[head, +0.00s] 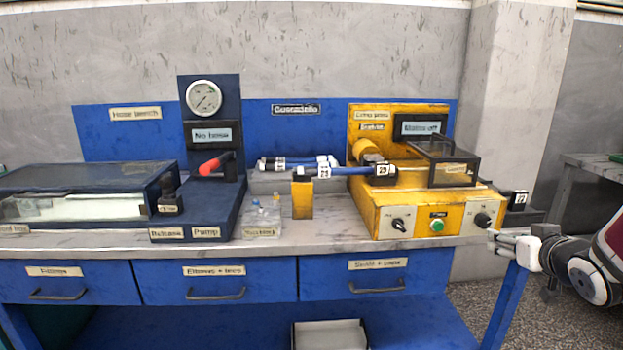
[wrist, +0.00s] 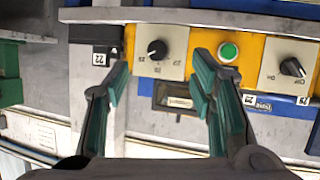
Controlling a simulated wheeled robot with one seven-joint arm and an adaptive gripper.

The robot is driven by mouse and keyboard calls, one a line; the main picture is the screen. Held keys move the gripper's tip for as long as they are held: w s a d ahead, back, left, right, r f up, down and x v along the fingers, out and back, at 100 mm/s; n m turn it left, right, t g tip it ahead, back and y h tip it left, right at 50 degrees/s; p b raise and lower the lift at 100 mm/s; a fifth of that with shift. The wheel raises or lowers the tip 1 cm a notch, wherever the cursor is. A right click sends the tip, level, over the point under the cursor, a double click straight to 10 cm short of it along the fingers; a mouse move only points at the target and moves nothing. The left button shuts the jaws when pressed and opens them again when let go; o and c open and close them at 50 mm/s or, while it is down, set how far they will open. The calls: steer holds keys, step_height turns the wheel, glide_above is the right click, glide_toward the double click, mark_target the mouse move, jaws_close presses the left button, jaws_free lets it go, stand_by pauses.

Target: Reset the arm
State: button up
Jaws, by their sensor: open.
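My arm reaches in from the right edge of the head view, with my gripper (head: 503,240) beside the right end of the workbench. In the wrist view my gripper (wrist: 160,85) has its two green-padded fingers spread wide apart, with nothing between them. Beyond the fingers, the wrist view shows the yellow machine's front with a black knob (wrist: 157,49), a green button (wrist: 228,51) and another knob (wrist: 292,67). In the head view the yellow machine (head: 372,215) stands on the bench to the left of my gripper.
The workbench (head: 330,243) has blue drawers (head: 215,283) below. A blue hose (head: 345,171) runs into the yellow machine. A black block (head: 519,203) sits at the bench's right end, close to my gripper. A blue pump unit with a gauge (head: 205,97) stands left. Floor shows at right.

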steer(key=s+a+r+g+y, duration=0.1)
steer(key=s+a+g, duration=0.3)
steer(key=s+a, duration=0.6)
steer(key=s+a+n+g+y, duration=0.1)
steer(key=s+a+g, duration=0.45)
steer(key=s, duration=0.85)
steer(key=s+a+r+g+y, duration=0.1)
steer(key=s+a+g, duration=0.2)
steer(key=s+a, duration=0.8)
step_height(320, 180, up, 24)
steer(key=s+d+t+p, duration=0.2)
steer(key=t+p, duration=0.1)
steer(key=p, duration=1.9)
steer(key=shift+d+r, duration=0.15)
steer(key=shift+r, duration=0.1)
steer(key=shift+w, duration=0.1)
